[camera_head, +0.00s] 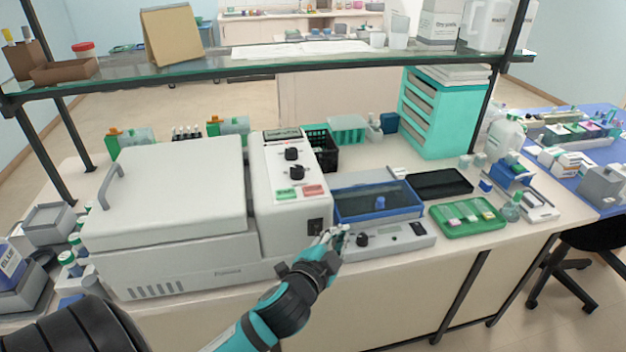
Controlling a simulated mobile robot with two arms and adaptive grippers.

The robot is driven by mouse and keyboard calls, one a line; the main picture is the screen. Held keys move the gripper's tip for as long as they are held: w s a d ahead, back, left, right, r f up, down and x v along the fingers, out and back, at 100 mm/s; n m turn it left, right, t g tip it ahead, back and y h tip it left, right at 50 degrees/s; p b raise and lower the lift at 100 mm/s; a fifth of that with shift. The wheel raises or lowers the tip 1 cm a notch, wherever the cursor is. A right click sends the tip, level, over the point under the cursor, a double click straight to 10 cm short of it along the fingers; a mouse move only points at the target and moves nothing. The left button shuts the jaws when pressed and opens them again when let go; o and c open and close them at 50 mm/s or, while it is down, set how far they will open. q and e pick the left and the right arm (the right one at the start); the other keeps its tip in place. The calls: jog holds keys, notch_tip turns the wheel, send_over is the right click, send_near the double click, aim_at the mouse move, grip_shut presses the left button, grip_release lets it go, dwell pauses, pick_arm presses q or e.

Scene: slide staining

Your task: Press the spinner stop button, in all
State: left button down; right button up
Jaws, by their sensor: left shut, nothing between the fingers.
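The spinner (170,200) is a large white machine with a closed lid and a handle at its left. Its control panel (291,165) on the right side has a small display, two black knobs, a green start button (286,193) and a red stop button (313,190). My left gripper (341,232) is shut and empty. It is in front of the panel's lower right, below and to the right of the red button and apart from it. It overlaps the left end of a white device with a black knob. My right gripper is not in view.
A blue-rimmed water bath (377,201) stands right of the spinner, with a black tray (440,184) and a green slide tray (467,216) farther right. A glass shelf (270,62) crosses above the bench. A teal drawer cabinet (444,115) stands behind.

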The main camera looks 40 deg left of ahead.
pick_arm(q)
jog(key=d+r+m+t+h, duration=0.35)
jog(key=r+m, duration=0.25)
jog(key=r, duration=0.5)
jog(key=d+r+m+t+h, duration=0.2)
jog(key=r+m+t+h, duration=0.25)
jog(key=r, duration=0.65)
jog(key=s+d+r+m+g+h, duration=0.15)
jog(key=d+m+g+h, duration=0.45)
jog(key=m, duration=0.6)
jog(key=s+d+r+m+g+h, duration=0.15)
jog(key=d+m+g+h, duration=0.4)
jog(key=m, duration=0.65)
jog(key=w+a+f+m+g+y, duration=0.3)
jog(key=a+f+m+g+y, duration=0.15)
jog(key=a+y, duration=0.2)
jog(key=w+a+t+y, duration=0.1)
jog(key=a+y, duration=0.8)
jog(key=a, duration=0.9)
jog(key=shift+w+a+n+y+p, duration=0.15)
jog(key=shift+w+n+y+p, duration=0.15)
jog(key=shift+w, duration=0.4)
